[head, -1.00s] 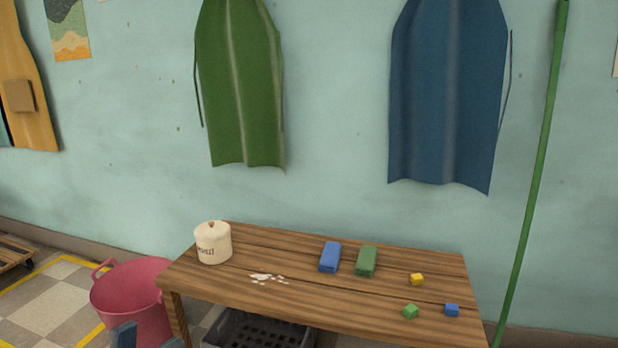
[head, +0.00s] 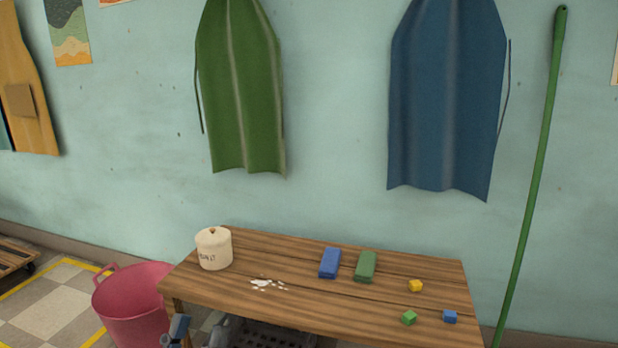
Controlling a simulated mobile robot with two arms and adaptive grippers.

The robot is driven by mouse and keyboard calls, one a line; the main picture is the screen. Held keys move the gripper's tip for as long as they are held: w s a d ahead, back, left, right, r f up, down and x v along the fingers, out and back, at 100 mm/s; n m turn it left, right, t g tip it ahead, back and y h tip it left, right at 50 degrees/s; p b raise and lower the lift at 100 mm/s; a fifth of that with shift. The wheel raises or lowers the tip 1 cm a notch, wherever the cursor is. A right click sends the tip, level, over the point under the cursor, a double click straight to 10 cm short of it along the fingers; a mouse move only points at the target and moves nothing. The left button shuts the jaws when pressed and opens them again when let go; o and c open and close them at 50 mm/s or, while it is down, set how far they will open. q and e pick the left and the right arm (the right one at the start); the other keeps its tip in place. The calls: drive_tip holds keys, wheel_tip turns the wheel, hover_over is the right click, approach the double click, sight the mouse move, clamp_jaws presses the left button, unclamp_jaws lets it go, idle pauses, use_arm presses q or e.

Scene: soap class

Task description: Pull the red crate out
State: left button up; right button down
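No red crate shows in the head view. A dark grey crate (head: 272,335) with a slotted surface sits under the wooden table, cut off by the bottom edge and partly covered by the tabletop. My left gripper (head: 197,336) shows at the bottom edge, by the table's front left leg and left of the dark crate. Only its upper parts are in view, so its fingers and whether it touches the crate cannot be made out. My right gripper is not in view.
A red tub (head: 134,306) with handles stands left of the wooden table (head: 320,303). On the table are a lidded cream jar (head: 214,248), white crumbs (head: 266,284), a blue block (head: 330,263), a green block (head: 366,267) and small cubes. A green pole (head: 535,170) leans at right.

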use_arm(q)
drive_tip(key=w+a+f+g+y+p, duration=0.1)
drive_tip(key=w+f+g+y+p, duration=0.2)
drive_tip(key=f+g, duration=0.6)
drive_tip(key=shift+w+f+g+p, duration=0.3)
drive_tip(key=shift+w+f, duration=0.25)
drive_tip(key=shift+f, duration=2.3)
